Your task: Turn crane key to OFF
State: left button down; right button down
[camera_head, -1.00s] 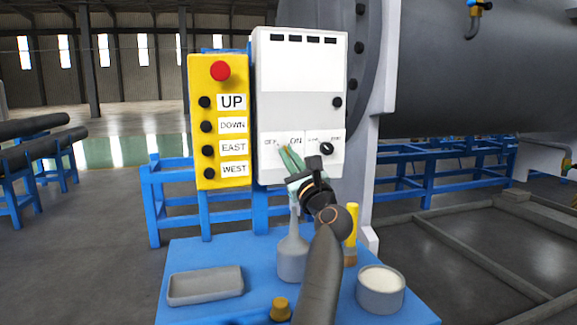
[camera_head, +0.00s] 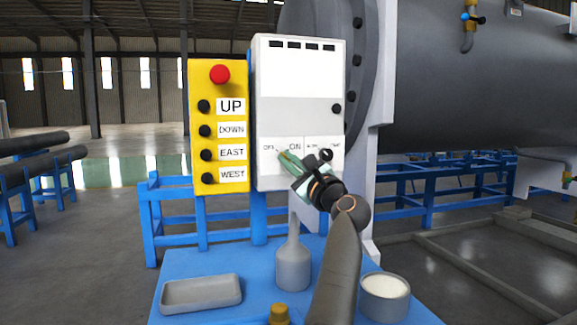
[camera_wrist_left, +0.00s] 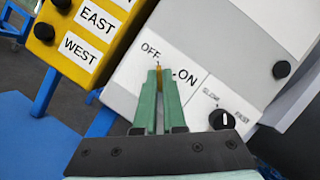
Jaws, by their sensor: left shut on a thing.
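The white control box (camera_head: 300,95) carries a small brass-coloured crane key (camera_wrist_left: 159,68) between its OFF and ON labels. My left gripper (camera_head: 284,157) reaches the box's lower front from below right. In the left wrist view its green fingers (camera_wrist_left: 160,76) are closed around the key, just below the OFF label and left of ON. The fingers hide most of the key, so its exact angle is hard to read. My right gripper is in neither view.
A yellow button panel (camera_head: 218,125) with a red button stands left of the box. A black SLOW/FAST knob (camera_wrist_left: 222,119) sits right of the key. Below, a blue table (camera_head: 255,262) holds a grey tray (camera_head: 201,294), a grey bottle (camera_head: 293,268) and a round tin (camera_head: 384,298).

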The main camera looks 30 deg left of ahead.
pick_arm(q)
jog(key=shift+n+g, duration=0.4)
jog(key=shift+n, duration=0.2)
jog(key=c, duration=1)
grip_release()
jog(key=v, duration=1.2)
jog(key=shift+d, duration=0.2)
jog(key=shift+s+d+f, duration=0.1)
jog(key=shift+f, duration=0.05)
